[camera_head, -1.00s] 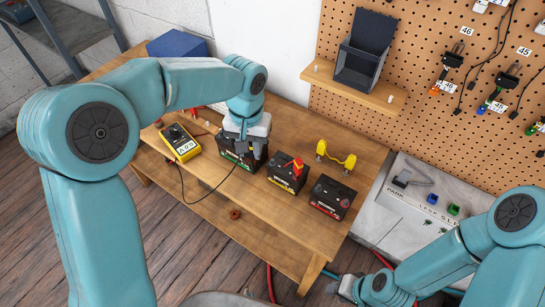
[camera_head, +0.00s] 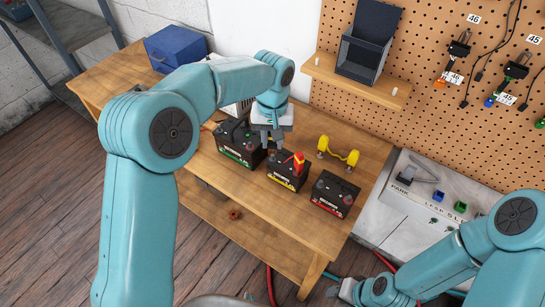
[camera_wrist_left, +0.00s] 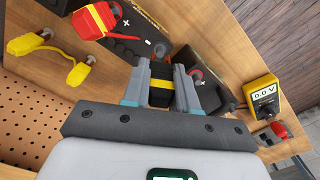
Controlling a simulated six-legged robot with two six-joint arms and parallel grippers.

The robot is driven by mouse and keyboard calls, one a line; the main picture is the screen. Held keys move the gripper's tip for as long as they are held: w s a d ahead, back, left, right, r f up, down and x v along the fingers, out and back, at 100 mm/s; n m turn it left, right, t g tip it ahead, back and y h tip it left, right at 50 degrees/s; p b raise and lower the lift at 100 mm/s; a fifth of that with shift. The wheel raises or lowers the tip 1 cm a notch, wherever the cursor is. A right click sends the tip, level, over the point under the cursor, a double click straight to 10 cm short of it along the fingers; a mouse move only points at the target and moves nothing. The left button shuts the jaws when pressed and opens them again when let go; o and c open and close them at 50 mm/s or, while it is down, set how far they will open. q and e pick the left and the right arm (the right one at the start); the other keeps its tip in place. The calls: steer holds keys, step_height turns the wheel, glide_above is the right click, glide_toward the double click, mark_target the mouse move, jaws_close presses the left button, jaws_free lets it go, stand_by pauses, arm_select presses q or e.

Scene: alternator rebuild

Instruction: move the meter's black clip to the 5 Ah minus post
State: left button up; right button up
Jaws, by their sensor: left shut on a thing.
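My left gripper (camera_head: 270,143) is low at the left end of the middle, yellow-striped battery (camera_head: 287,177). In the wrist view its fingers (camera_wrist_left: 160,85) are shut on a dark clip with a yellow band (camera_wrist_left: 159,95). I cannot tell whether the clip touches a post. A red clip (camera_head: 298,161) stands at the right end of the middle battery; it also shows in the wrist view (camera_wrist_left: 96,20). The yellow meter (camera_wrist_left: 262,94) reads about 0.0 V; my arm hides it in the head view. My right gripper (camera_head: 345,289) is at the bottom; its jaws are unclear.
A green-striped battery (camera_head: 236,146) stands left of the middle one and a red-striped battery (camera_head: 332,196) right. A yellow two-ended piece (camera_head: 338,152) lies behind. A blue box (camera_head: 174,49) sits at the bench's far left. The bench front (camera_head: 262,215) is clear.

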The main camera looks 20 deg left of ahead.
arm_select(q)
steer(key=shift+w+f, duration=0.1)
steer(key=shift+f+b, duration=0.85)
steer(key=shift+f, duration=0.3)
steer(key=o, duration=0.8)
steer(key=shift+o, duration=0.2)
steer(key=shift+r, duration=0.1)
step_height(320, 180, up, 8)
steer(key=p, duration=0.5)
steer(key=shift+r, duration=0.15)
